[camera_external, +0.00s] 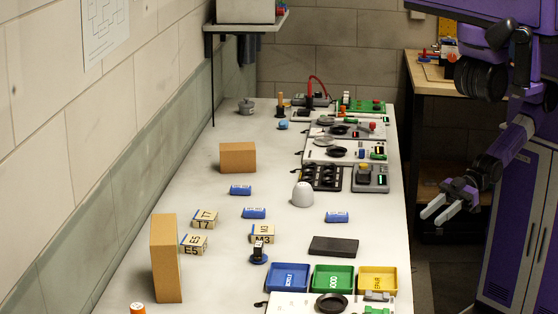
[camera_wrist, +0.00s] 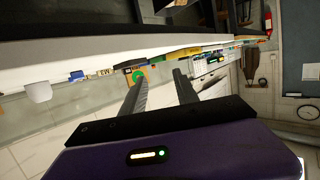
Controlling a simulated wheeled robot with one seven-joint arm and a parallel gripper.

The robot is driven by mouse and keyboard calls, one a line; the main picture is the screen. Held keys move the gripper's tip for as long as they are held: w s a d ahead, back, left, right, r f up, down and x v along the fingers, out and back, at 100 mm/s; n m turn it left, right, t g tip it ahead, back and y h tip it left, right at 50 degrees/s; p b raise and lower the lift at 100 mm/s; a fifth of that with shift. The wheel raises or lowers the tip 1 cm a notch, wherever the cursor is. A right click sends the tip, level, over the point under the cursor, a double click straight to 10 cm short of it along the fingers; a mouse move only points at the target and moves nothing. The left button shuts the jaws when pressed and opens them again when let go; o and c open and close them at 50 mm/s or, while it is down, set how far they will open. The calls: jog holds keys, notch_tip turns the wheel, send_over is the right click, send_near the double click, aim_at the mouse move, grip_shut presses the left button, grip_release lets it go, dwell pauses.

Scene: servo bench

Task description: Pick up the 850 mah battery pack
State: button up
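Three small blue packs lie on the white bench in the external view: a rear one (camera_external: 240,190), a middle one (camera_external: 254,213) and a right one (camera_external: 337,217). Their white print is too small to read, so I cannot tell which is the 850 mAh battery pack. My gripper (camera_external: 431,216) is off the bench's right edge, apart from all the packs. Its two fingers are spread and empty. In the wrist view my gripper (camera_wrist: 159,75) also shows open, with the bench seen edge-on beyond it. A small blue thing (camera_wrist: 77,75) there is too small to identify.
Coloured trays (camera_external: 333,279) are at the front; panels line the back right.

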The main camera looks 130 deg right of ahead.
jog(key=o, duration=0.4)
jog(key=shift+c, duration=0.2)
